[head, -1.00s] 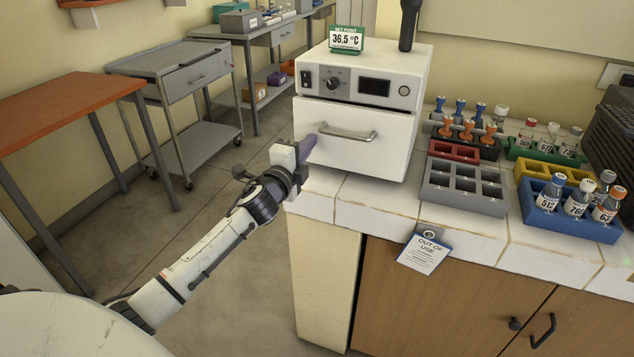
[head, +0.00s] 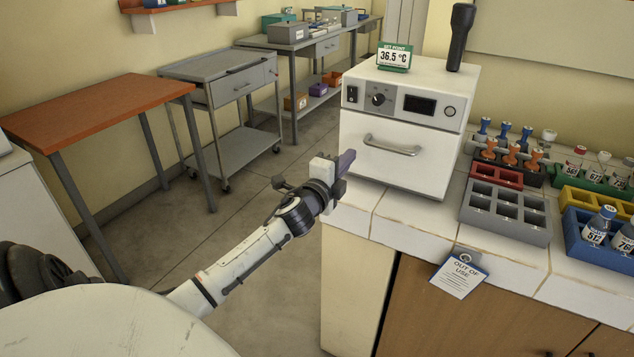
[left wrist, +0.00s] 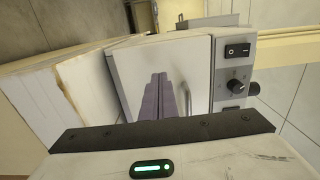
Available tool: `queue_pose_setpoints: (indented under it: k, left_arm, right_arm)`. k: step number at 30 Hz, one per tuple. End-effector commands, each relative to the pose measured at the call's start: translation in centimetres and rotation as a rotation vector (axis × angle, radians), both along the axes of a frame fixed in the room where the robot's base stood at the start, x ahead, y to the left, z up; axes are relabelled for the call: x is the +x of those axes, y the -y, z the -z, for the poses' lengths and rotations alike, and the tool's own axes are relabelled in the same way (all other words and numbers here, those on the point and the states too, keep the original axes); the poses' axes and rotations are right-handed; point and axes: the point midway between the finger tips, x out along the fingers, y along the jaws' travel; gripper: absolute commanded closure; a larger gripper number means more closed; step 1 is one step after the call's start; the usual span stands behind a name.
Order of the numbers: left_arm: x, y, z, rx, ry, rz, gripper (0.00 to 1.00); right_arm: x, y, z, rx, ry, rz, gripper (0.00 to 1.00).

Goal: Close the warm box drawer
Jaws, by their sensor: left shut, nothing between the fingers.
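The warm box (head: 410,85) is a white cabinet on the tiled counter, with a switch, knob and dark display above its drawer. The drawer front (head: 395,170) with its grey bar handle (head: 392,146) looks about flush with the body; a small gap cannot be ruled out. My left gripper (head: 345,163) is shut and empty, just left of the drawer's lower left edge. In the left wrist view its purple fingers (left wrist: 160,97) lie together in front of the drawer front (left wrist: 135,75), left of the handle (left wrist: 184,97). Contact cannot be told. My right gripper is out of view.
Grey racks (head: 506,212) and a blue bottle rack (head: 590,243) stand right of the box. An out-of-use tag (head: 459,276) hangs at the counter edge. An orange-topped table (head: 95,105) and a grey cart (head: 225,75) stand left, with clear floor between.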

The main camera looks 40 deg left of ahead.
Motion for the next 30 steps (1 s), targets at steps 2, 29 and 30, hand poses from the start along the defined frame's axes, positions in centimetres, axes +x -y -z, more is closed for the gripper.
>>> queue_pose_setpoints:
  k: [2,29,30]
  left_arm:
    - [-1.5,0.9,0.2,-0.001,-0.004,0.007,1.00]
    - [-10.2,3.9,1.2,-0.031,-0.017,0.012,1.00]
    - [-10.4,4.3,2.2,-0.063,-0.030,0.017,1.00]
  right_arm:
    - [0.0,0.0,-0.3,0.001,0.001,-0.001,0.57]
    - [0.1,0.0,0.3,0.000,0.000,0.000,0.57]
    - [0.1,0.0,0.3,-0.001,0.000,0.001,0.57]
